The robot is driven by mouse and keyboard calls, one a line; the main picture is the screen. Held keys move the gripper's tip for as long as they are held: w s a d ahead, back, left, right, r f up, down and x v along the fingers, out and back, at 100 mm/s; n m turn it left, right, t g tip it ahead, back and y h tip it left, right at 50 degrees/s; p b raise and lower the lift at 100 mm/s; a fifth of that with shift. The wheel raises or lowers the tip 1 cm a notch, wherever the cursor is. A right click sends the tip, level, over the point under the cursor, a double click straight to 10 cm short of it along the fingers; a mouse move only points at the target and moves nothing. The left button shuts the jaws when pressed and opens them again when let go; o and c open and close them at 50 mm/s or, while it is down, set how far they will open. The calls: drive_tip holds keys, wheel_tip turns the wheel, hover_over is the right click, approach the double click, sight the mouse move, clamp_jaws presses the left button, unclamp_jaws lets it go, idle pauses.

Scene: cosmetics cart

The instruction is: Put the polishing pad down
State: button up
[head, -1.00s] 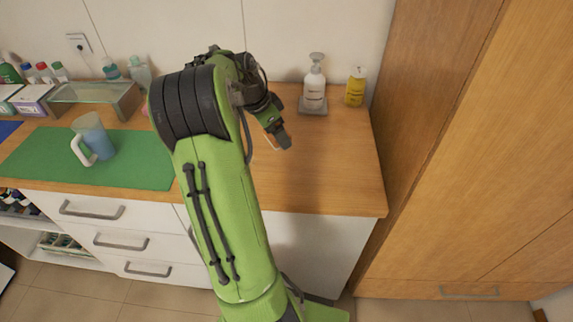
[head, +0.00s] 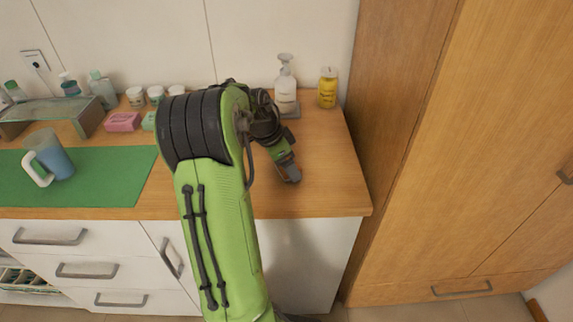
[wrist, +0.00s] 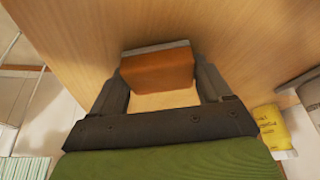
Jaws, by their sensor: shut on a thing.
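The polishing pad (wrist: 157,70) is an orange-brown block with a grey layer along its far side. In the wrist view it sits between the two dark fingers of my gripper (wrist: 160,76), which is shut on it. In the head view my gripper (head: 290,172) points down over the right part of the wooden counter (head: 325,190), in front of the pump bottle. The pad is hard to make out there. I cannot tell whether it touches the counter.
A white pump bottle (head: 286,92) on a small grey tray and a yellow container (head: 327,88) stand at the back. A tall wooden cabinet (head: 430,150) borders the right. A green mat (head: 105,180) with a blue jug (head: 52,158) lies left. The counter around my gripper is clear.

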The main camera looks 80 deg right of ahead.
drive_tip(key=shift+a+f+b, duration=0.25)
drive_tip(key=shift+f+b, duration=0.35)
drive_tip(key=o, duration=0.9)
drive_tip(key=shift+c, duration=0.2)
drive_tip(key=shift+o, duration=0.9)
drive_tip(key=shift+w+f, duration=0.1)
drive_tip(key=shift+w, duration=0.05)
drive_tip(key=shift+r+p, duration=0.45)
drive_tip(key=shift+p, duration=0.1)
drive_tip(key=p+v, duration=0.4)
drive_tip(key=v, duration=0.8)
drive_tip(key=shift+r, duration=0.25)
